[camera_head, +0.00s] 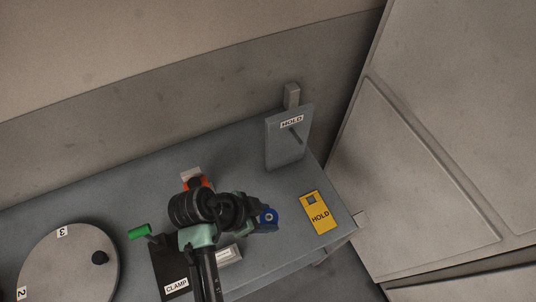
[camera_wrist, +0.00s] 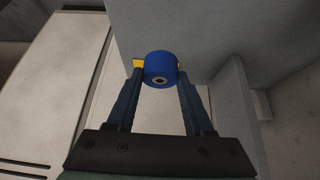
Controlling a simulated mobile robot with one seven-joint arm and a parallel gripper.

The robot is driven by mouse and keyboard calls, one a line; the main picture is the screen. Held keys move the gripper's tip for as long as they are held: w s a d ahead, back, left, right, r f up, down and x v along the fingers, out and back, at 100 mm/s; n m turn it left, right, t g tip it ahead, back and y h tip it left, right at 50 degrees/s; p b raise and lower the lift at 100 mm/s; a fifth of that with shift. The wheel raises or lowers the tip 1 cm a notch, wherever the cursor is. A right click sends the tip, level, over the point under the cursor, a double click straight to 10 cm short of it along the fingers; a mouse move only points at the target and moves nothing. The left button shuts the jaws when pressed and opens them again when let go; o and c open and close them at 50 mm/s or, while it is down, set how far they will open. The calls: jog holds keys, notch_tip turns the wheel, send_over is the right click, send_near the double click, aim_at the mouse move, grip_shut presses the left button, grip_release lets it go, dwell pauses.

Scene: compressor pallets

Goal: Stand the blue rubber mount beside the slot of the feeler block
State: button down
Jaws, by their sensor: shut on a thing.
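The blue rubber mount (camera_head: 268,215) is a short blue cylinder with a pale centre hole. My gripper (camera_head: 264,220) is shut on it and holds it over the right part of the bench. In the wrist view the mount (camera_wrist: 160,67) sits between the two fingertips, its holed end facing the camera. A pale grey block with a small label (camera_head: 229,255) lies below my wrist in the head view, partly hidden by the arm. It may be the feeler block, but its label is unreadable and I see no slot.
A dark CLAMP base (camera_head: 171,270) with a green handle (camera_head: 139,231) and a numbered round turntable (camera_head: 67,268) are left. An orange-and-white item (camera_head: 192,177) is partly hidden by my arm.

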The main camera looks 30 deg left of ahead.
notch_tip(320, 180, down, 9)
jog(key=shift+f, duration=0.2)
dwell(0.3)
jog(key=shift+c, duration=1.4)
grip_release()
jog(key=v, duration=1.2)
